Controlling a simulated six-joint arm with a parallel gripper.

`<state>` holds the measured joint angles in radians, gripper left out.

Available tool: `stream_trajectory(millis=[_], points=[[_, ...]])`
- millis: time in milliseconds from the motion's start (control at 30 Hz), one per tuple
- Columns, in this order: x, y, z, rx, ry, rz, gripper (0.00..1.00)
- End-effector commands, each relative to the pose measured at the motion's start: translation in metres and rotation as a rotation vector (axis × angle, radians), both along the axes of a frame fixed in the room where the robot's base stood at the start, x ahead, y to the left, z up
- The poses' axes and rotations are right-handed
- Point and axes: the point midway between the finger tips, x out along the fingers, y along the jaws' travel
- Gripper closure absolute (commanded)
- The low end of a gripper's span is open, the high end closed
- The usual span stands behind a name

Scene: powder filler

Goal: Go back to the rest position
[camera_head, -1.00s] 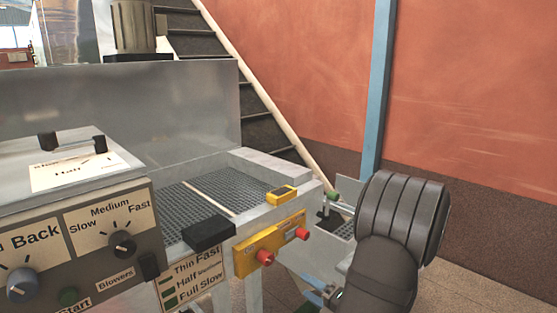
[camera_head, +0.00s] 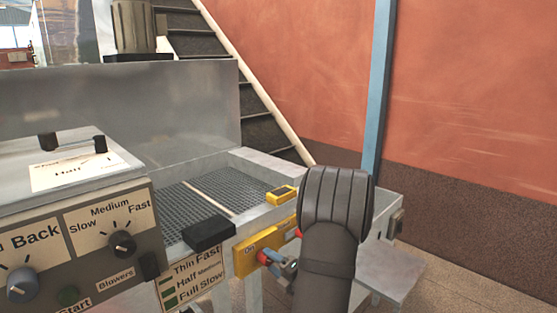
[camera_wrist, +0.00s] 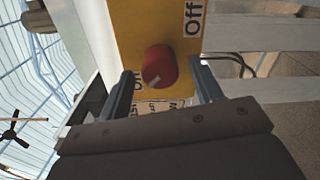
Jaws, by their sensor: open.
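My gripper (camera_head: 278,264) is in front of the yellow switch panel (camera_head: 248,257), low in the middle of the head view, partly covered by my own dark arm. In the wrist view my gripper (camera_wrist: 160,66) is open. Its two fingers stand apart on either side of a red knob (camera_wrist: 159,66) on the yellow panel (camera_wrist: 150,20). I cannot tell whether they touch it. An "Off" label shows beside the knob.
A grey control box (camera_head: 85,235) with dials stands at the left. A yellow device (camera_head: 281,194) sits on the metal edge above the panel, near a black block (camera_head: 208,233). A grey platform (camera_head: 390,268) stands right of my arm. The wall side is clear.

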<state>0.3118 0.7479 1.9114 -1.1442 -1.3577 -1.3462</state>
Motion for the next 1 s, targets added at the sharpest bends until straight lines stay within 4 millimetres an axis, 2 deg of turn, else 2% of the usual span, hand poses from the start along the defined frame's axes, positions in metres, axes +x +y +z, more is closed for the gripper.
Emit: stream_trajectory(millis=[133,1000], points=[[0.019,0.021,0.0,0.005,0.005,0.003,0.41],[0.017,0.017,0.0,0.511,0.511,0.0,0.41]])
